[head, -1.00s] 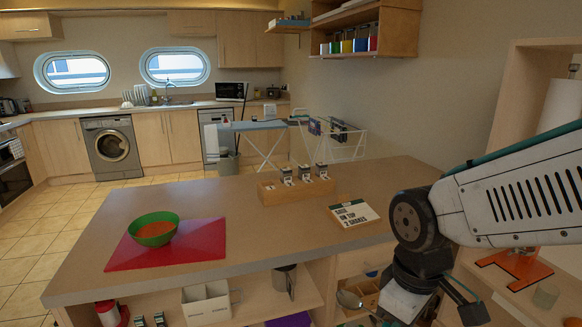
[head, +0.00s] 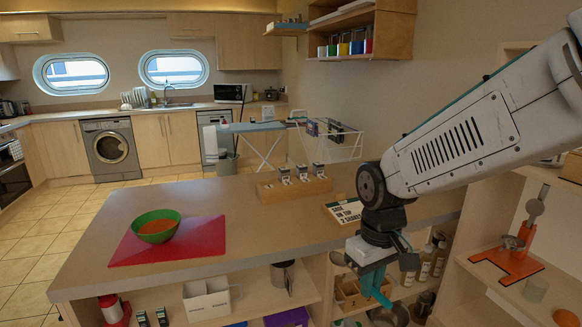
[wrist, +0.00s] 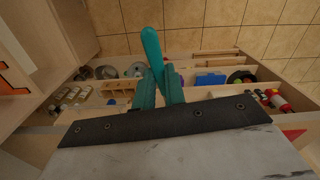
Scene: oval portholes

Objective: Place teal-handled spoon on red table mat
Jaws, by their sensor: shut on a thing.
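The teal spoon handle (wrist: 151,45) stands out between the teal fingers of my gripper (wrist: 158,84) in the wrist view. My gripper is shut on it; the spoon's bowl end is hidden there. In the head view my gripper (head: 376,284) hangs in front of the island's open shelves, below the countertop. Its fingers and the handle are both teal and hard to tell apart there. The red table mat (head: 205,236) lies flat on the countertop at the left, well away from my gripper. A green bowl (head: 156,234) with orange contents stands on the mat's left part.
The wooden countertop (head: 255,228) is clear between the mat and a white sign (head: 344,211). A wooden block with small jars (head: 294,188) stands at the back. An orange stand (head: 507,264) is at right.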

